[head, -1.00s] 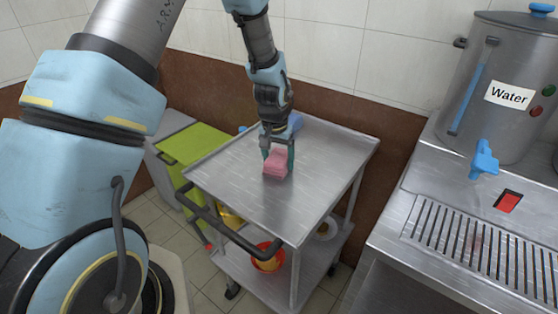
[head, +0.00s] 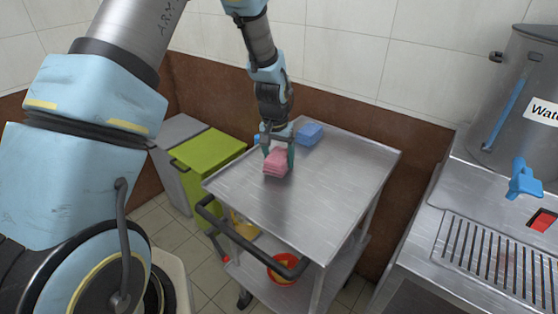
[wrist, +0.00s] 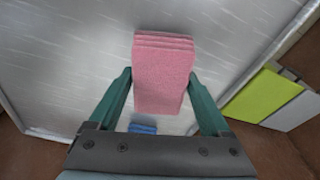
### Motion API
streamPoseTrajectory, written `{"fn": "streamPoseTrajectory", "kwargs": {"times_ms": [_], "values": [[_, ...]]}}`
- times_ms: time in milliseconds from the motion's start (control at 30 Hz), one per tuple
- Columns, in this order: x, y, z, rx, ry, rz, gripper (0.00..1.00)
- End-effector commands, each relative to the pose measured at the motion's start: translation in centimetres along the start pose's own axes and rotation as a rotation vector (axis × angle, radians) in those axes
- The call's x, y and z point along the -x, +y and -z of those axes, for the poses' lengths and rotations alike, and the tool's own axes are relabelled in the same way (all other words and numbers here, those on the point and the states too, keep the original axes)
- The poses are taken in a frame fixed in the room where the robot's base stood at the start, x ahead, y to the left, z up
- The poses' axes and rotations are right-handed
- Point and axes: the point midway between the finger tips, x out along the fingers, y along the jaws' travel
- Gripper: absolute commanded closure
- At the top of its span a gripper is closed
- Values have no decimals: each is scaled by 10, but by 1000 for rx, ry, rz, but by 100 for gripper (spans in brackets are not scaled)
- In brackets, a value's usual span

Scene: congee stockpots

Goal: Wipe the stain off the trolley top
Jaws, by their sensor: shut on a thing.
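My gripper (head: 277,153) is shut on a pink folded cloth (head: 276,164), which also shows between the fingers in the wrist view (wrist: 163,78). The cloth is over the left back part of the steel trolley top (head: 320,190), at or just above the surface; I cannot tell whether it touches. I can make out no stain on the visible part of the top, only pale streaks and reflections. The area under the cloth is hidden.
A blue folded cloth (head: 309,134) lies at the back of the trolley top. A green-lidded bin (head: 210,150) and a grey bin stand left. The counter with the water urn (head: 523,100) is right. A red bowl (head: 284,268) sits on the lower shelf.

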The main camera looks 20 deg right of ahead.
Motion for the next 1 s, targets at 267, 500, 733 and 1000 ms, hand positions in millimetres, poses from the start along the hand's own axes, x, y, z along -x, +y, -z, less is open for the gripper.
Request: {"fn": "streamPoseTrajectory", "kwargs": {"times_ms": [267, 500, 733, 1000], "values": [[32, 0, 10, 0, 5, 0, 70], [53, 0, 16, 1, 5, 0, 70], [65, 0, 19, 1, 4, 0, 70], [64, 0, 19, 1, 4, 0, 70]]}}
